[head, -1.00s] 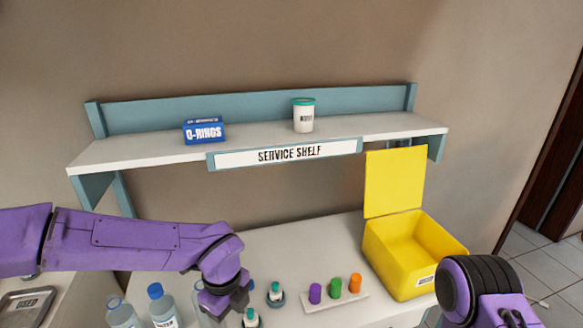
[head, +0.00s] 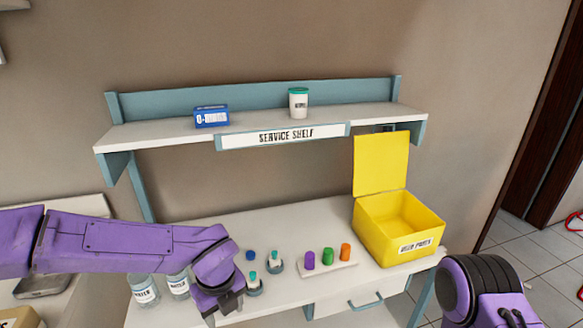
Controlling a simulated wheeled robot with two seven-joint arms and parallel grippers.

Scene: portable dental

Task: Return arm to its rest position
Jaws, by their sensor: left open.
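My left arm, purple, comes in from the left. Its gripper (head: 224,306) points down, open, with nothing seen between its fingers.
Water bottles (head: 145,291) stand left of the gripper, partly hidden by my arm. A rack (head: 325,268) holds purple, green and orange pegs. An open yellow bin (head: 380,236) stands at right. Above, the service shelf (head: 365,116) holds a blue box (head: 212,117) and a teal-lidded jar (head: 298,103).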

